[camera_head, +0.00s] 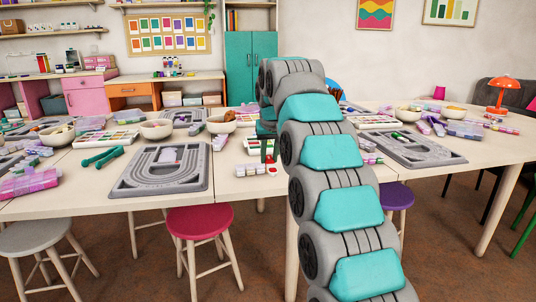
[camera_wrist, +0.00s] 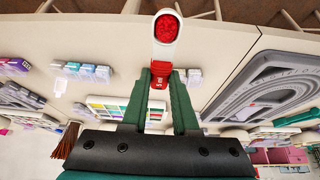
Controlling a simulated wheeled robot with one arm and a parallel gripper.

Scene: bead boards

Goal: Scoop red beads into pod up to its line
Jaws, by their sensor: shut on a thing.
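My gripper (camera_wrist: 160,78) is shut on the handle of a small scoop (camera_wrist: 168,50) in the wrist view. The scoop has a white body and a red, marked handle. Red beads (camera_wrist: 167,27) fill its bowl. In the head view my gripper (camera_head: 268,157) shows partly, dark green, above the near table edge beside my arm. Small pale containers (camera_head: 246,171) stand in a row just left of it. I cannot tell which one is the pod, and no fill line is readable.
A grey bead board (camera_head: 128,186) lies left of the gripper, and another (camera_head: 433,152) lies right. Bowls (camera_head: 157,129), a teal tool (camera_head: 100,157) and bead boxes crowd the table (camera_head: 232,187). A red stool (camera_head: 200,220) stands in front.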

